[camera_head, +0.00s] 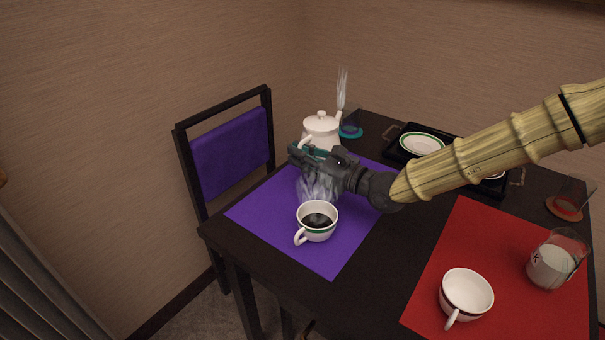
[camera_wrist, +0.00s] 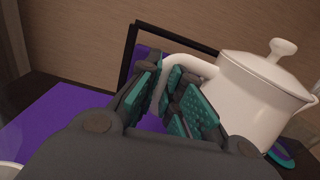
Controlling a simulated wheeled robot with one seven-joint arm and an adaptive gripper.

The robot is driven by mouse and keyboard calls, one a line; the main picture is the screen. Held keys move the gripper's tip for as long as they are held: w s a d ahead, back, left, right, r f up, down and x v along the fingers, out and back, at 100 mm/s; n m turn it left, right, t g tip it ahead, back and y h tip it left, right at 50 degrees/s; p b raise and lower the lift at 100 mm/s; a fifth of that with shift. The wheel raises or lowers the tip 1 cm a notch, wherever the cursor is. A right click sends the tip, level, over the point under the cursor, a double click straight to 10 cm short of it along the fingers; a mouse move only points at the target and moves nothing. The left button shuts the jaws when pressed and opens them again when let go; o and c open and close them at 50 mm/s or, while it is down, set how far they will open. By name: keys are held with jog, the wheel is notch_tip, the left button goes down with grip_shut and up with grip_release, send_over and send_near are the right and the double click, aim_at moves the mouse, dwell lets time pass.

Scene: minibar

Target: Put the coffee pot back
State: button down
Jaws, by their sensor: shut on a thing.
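The white coffee pot (camera_head: 321,130) is at the back of the table, beyond the purple mat; steam rises near its spout. My gripper (camera_head: 303,155) is at the pot's near side and hides its lower part. In the wrist view, the pot (camera_wrist: 262,95) is to the right, lid on and roughly upright, and its handle (camera_wrist: 203,66) runs between the teal finger pads of my gripper (camera_wrist: 170,95). My gripper is shut on the handle. I cannot tell whether the pot's base touches the table. A teal coaster (camera_head: 351,132) lies just right of the pot.
A cup of dark coffee (camera_head: 317,222) stands steaming on the purple mat (camera_head: 262,214), below my gripper. A black tray (camera_head: 393,151) with plates is at the back right.

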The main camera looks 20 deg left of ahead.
jog(key=shift+f, duration=2.35)
jog(key=shift+f, duration=0.1)
jog(key=c, duration=2)
grip_release()
jog(key=shift+f+b, duration=0.15)
jog(key=shift+b, duration=0.15)
jog(key=shift+c, duration=0.2)
jog(key=o, duration=0.4)
jog(key=shift+o, duration=0.2)
jog(key=shift+r, duration=0.25)
jog(key=v, duration=1.2)
jog(key=shift+p, duration=0.4)
